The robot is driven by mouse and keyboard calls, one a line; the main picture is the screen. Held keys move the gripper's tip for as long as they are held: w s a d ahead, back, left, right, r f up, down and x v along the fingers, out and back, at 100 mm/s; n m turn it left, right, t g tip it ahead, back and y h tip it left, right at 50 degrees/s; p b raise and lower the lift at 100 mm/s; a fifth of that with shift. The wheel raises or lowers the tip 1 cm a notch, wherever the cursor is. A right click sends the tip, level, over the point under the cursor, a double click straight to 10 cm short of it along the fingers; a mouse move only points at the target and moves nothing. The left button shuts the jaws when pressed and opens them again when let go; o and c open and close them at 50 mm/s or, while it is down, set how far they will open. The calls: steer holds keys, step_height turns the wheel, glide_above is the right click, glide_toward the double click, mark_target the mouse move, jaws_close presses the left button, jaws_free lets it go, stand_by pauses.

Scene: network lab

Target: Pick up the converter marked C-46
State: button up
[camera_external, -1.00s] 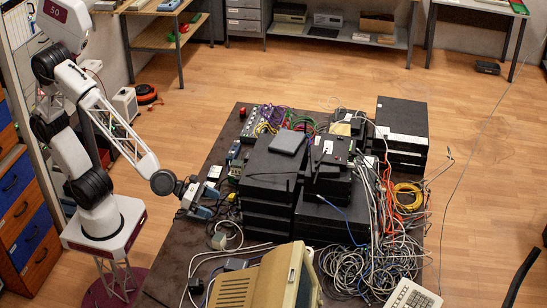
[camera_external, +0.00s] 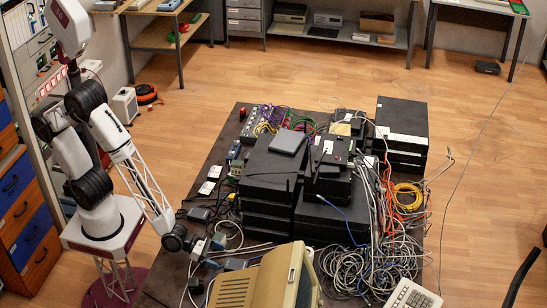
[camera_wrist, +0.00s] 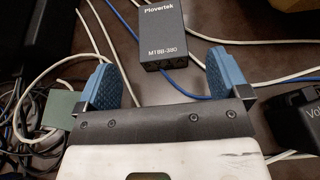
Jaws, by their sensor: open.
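My gripper (camera_wrist: 160,78) is open and empty, its two blue ridged fingers spread apart in the wrist view. A small dark box (camera_wrist: 168,42) with the printing "Plovertek" and a model number lies between and just beyond the fingertips. No marking C-46 can be read in either view, so I cannot tell which thing is that converter. In the external view my gripper (camera_external: 208,250) is low over the left front part of the dark table (camera_external: 180,268). Small white-labelled boxes (camera_external: 207,188) lie farther back along its left side, their labels too small to read.
A stack of black boxes (camera_external: 268,185) stands mid-table, with tangled cables (camera_external: 365,270) to its right. A beige monitor (camera_external: 265,280) stands at the front, close to my gripper. In the wrist view, a black adapter (camera_wrist: 299,110) lies at right and cables (camera_wrist: 270,71) run around the fingers.

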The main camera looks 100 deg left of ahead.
mark_target(235, 264)
steer(key=shift+x, duration=1.35)
steer(key=shift+x, duration=2.6)
steer(key=shift+d, duration=0.1)
steer(key=c, duration=1.2)
steer(key=shift+r, duration=0.15)
steer(key=shift+c, duration=0.2)
steer(key=shift+r, duration=4.9)
